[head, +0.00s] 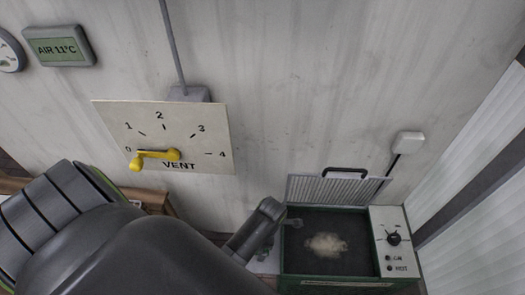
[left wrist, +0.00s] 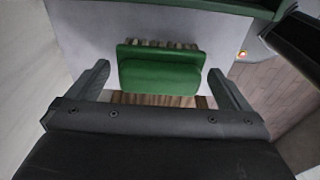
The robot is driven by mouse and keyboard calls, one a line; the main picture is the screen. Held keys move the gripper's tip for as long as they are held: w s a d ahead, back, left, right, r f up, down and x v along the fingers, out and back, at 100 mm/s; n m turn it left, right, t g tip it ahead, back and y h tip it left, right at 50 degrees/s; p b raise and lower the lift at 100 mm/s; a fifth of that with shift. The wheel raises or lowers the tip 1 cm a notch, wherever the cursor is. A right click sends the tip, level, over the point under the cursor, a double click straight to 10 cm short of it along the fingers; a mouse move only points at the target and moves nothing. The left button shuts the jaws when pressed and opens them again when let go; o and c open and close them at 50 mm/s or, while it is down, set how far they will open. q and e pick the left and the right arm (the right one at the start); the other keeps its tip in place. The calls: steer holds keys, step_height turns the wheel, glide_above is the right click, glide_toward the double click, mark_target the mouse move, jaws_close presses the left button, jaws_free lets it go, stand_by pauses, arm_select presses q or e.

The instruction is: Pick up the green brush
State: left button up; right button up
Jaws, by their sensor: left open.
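The green brush (left wrist: 160,75) shows in the left wrist view on a pale grey surface, with a strip of brown bristles along its upper edge. My left gripper (left wrist: 158,68) is open, with one finger on each side of the brush and a gap to it on both sides. I cannot tell how far above or below the brush the fingertips are. In the head view my left gripper (head: 268,245) is small and partly hidden by my arm, beside the green box. The brush cannot be made out there. My right gripper is not in view.
The green box (head: 335,283) with dark contents and a pale fluffy patch stands right of my left gripper, its mesh lid (head: 330,190) raised. A control panel (head: 393,240) adjoins it. A vent dial (head: 205,125) with a yellow handle (head: 155,156) is on the wall behind.

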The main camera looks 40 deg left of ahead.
arm_select(q)
steer(key=shift+f, duration=0.1)
steer(key=c, duration=0.9)
step_height(320, 180, up, 10)
steer(key=shift+r, duration=0.1)
stand_by(0.4)
